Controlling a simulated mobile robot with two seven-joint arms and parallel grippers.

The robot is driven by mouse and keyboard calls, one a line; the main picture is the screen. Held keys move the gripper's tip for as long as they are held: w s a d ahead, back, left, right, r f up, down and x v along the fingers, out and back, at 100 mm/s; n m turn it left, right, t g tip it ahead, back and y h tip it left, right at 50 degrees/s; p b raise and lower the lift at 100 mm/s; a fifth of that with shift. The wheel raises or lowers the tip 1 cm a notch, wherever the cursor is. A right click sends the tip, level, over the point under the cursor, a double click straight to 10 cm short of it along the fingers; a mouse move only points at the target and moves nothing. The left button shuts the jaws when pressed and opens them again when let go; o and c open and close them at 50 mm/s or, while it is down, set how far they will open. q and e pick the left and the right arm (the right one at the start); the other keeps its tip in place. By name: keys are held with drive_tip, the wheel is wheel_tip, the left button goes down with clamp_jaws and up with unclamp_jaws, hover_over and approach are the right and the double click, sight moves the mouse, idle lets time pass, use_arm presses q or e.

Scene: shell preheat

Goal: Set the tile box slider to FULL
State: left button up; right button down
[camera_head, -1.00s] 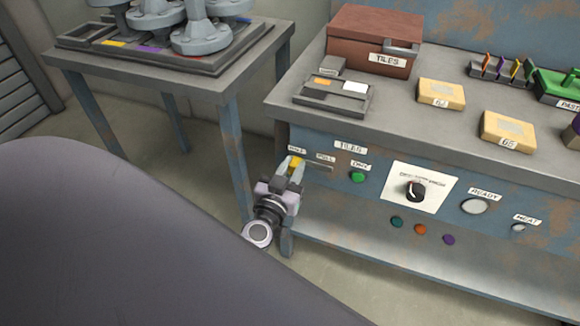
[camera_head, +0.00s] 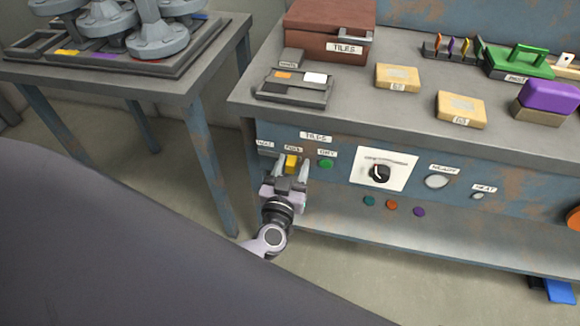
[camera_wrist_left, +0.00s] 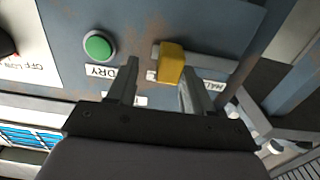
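The yellow slider knob (camera_head: 291,161) sits on the front panel of the workbench, under the FULL label (camera_head: 293,149). The HALF label (camera_head: 265,143) is to its left. In the left wrist view the knob (camera_wrist_left: 171,64) is at the left end of its slot (camera_wrist_left: 215,62). My left gripper (camera_head: 290,167) is open, with one finger on each side of the knob. In the wrist view the knob is nearer the right finger; whether they touch is unclear. My right gripper is out of view.
A green DRY button (camera_head: 326,163) is just right of the slider. Further right are a dial (camera_head: 380,172) and a READY lamp (camera_head: 437,181). The brown TILES box (camera_head: 325,38) stands on the bench above. A side table (camera_head: 190,85) with grey flanged parts is at left.

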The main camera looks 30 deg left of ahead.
use_arm(q)
drive_tip(key=shift+s, duration=0.1)
drive_tip(key=p+v, duration=0.1)
drive_tip(key=v, duration=0.6)
drive_tip(key=shift+d, duration=0.1)
idle(0.5)
drive_tip(key=s+d+m+g+h, duration=0.2)
drive_tip(key=s+d+m+h, duration=0.3)
drive_tip(key=h, duration=0.3)
drive_tip(key=s+a+f+g+y, duration=0.1)
drive_tip(key=s+a+f+g, duration=0.3)
drive_tip(key=s, duration=0.3)
wheel_tip(320, 180, up, 9)
drive_tip(key=g+p, duration=0.1)
drive_tip(key=p, duration=1.1)
drive_tip(key=shift+s+a+y, duration=0.4)
drive_tip(key=shift+s, duration=0.1)
